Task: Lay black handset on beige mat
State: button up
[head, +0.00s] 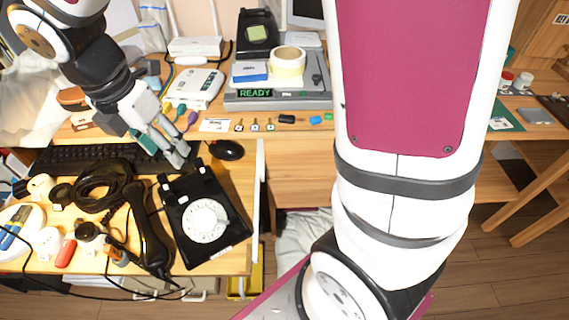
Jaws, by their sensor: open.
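The black handset (148,232) lies lengthwise on the front desk, just left of the black dial phone (205,222) with its white dial. A cord runs near the handset's lower end. My gripper (181,157) is open, with nothing seen between its fingers. It is above the back of the phone, near the right end of the black keyboard, and apart from the handset in the picture. Its height above the desk is hard to judge. I cannot make out a beige mat distinct from the light wood desk.
Left of the handset are coiled black cable (103,187), white plugs and a red item (65,253). A black mouse (226,150) lies behind the phone. Further back are a grey device reading READY (278,95) and small boxes. My arm hides the middle right.

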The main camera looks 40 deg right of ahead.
jog(key=s+d+r+m, duration=0.7)
jog(key=s+d+m, duration=0.1)
jog(key=s+m, duration=0.25)
jog(key=s+d+m+y, duration=0.2)
jog(key=s+d+m, duration=0.1)
jog(key=s+m, duration=1)
jog(key=shift+s+r+m+t, duration=0.2)
jog(key=shift+s+m+t, duration=0.1)
jog(key=shift+m, duration=0.25)
